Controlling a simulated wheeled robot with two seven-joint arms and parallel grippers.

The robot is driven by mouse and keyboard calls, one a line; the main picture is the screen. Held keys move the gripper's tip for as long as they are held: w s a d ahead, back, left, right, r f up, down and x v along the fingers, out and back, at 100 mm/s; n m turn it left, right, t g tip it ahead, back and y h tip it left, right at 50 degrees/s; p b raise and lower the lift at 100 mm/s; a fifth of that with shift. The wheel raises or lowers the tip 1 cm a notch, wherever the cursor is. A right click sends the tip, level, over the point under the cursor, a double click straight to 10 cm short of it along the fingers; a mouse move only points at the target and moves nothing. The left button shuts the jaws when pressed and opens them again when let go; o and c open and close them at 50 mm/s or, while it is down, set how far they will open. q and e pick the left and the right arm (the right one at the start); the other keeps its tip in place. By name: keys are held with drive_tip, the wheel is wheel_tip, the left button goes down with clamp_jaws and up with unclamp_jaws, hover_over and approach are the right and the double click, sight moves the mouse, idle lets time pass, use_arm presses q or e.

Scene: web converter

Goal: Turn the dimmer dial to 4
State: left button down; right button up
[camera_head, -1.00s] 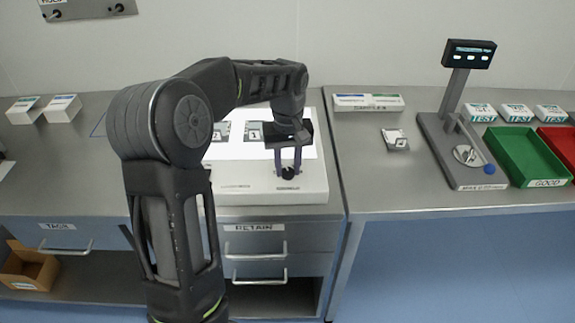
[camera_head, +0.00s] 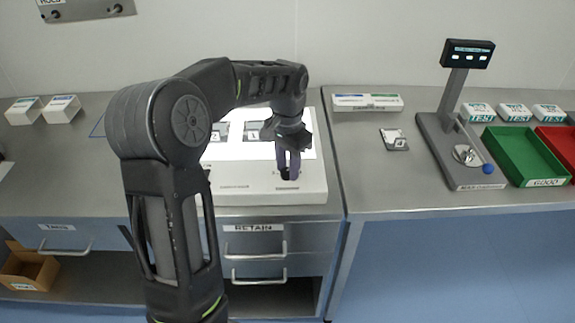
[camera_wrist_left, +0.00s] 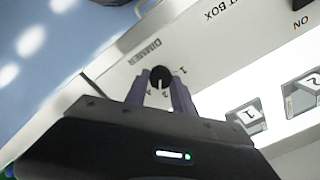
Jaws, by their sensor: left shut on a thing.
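The light box (camera_head: 315,185) lies on the left bench, with the dark dimmer dial (camera_head: 288,174) on its front strip. My left gripper (camera_head: 288,170) reaches down from above, its two purple fingers shut on the dial. In the left wrist view the round black dial (camera_wrist_left: 160,76) sits between the fingertips, below the printed word DIMMER. A small pale mark shows on it, towards the gripper. Small printed numbers stand around it, partly hidden by the fingers; I cannot tell for sure which one the mark meets. My right gripper is not in view.
Small numbered samples (camera_head: 220,131) lie on the lit panel. The right bench holds a labelled box (camera_head: 367,102), a loose sample (camera_head: 394,139), a stand with a display (camera_head: 468,54), a green tray (camera_head: 526,158) and a red tray (camera_head: 560,142). Drawers (camera_head: 254,245) are below.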

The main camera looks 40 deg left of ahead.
use_arm(q)
drive_tip(key=m, duration=0.6)
drive_tip(key=shift+d, duration=0.1)
idle(0.4)
drive_tip(key=c, duration=1.1)
unclamp_jaws()
drive_tip(key=shift+o, duration=0.2)
drive_tip(key=shift+r, duration=0.15)
wheel_tip(320, 180, up, 8)
drive_tip(key=shift+f+b, duration=0.25)
drive_tip(key=shift+b, duration=0.05)
drive_tip(key=shift+s, duration=0.1)
